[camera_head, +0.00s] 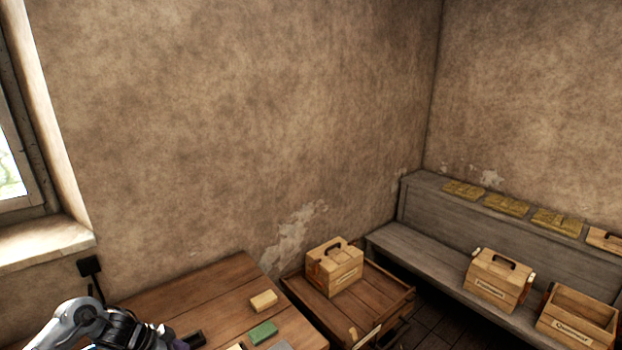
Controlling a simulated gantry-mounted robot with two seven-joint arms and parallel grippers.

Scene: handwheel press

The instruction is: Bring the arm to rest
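One of my arms shows at the bottom left of the head view as a grey and black wrist section, above the near left part of the wooden table (190,290). Its fingertips are not visible, so what it may hold is hidden. My other arm is out of the picture. No handwheel or press shows in this view.
A tan block (263,301) and a green block (262,333) lie on the table. A wooden box with a handle (335,267) sits on a low crate (383,321). A grey bench (430,250) along the right holds a handled box (497,280) and an open box (577,318).

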